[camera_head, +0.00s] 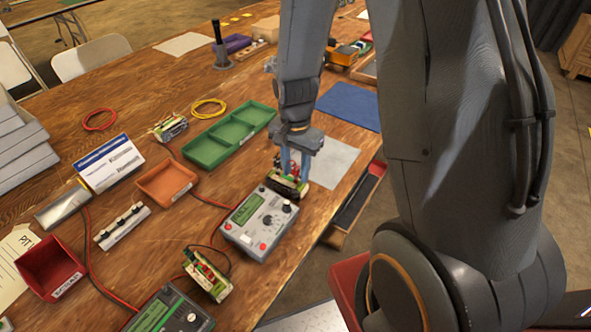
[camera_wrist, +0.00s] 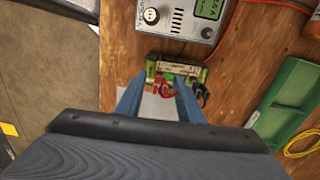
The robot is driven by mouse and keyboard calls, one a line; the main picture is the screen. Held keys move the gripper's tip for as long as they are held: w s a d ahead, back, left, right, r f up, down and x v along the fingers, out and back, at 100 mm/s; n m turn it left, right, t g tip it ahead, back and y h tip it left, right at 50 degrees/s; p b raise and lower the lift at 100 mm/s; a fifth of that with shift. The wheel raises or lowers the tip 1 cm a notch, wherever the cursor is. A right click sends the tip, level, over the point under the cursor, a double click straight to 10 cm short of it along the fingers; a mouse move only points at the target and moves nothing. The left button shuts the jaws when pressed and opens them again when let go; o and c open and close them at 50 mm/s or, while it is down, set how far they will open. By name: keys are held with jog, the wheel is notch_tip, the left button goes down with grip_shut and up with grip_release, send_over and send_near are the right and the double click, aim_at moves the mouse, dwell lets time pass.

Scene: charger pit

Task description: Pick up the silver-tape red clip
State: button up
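A green and cream battery pack (camera_head: 290,188) lies behind the grey meter, near the table's right edge. It also shows ahead of my gripper in the wrist view (camera_wrist: 176,68). A red clip (camera_wrist: 167,84) and a black clip (camera_wrist: 200,91) sit at its near side. My gripper (camera_head: 296,172) points down over this pack. Its two blue fingers (camera_wrist: 159,98) are apart, with the red clip between their tips; contact cannot be told. Another pack with red on it (camera_head: 207,275) lies nearer, left of the meter. Silver tape cannot be made out on any clip.
A grey meter (camera_head: 259,222) stands close to the pack, with a second meter (camera_head: 168,314) at the front. A green tray (camera_head: 229,137), orange tray (camera_head: 167,182) and red bin (camera_head: 50,268) lie to the left. A blue mat (camera_head: 349,106) lies behind.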

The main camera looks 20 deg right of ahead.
aim_at(296, 166)
grip_shut()
dwell(0.3)
jog(key=shift+r+b, duration=0.7)
jog(key=shift+r, duration=4.35)
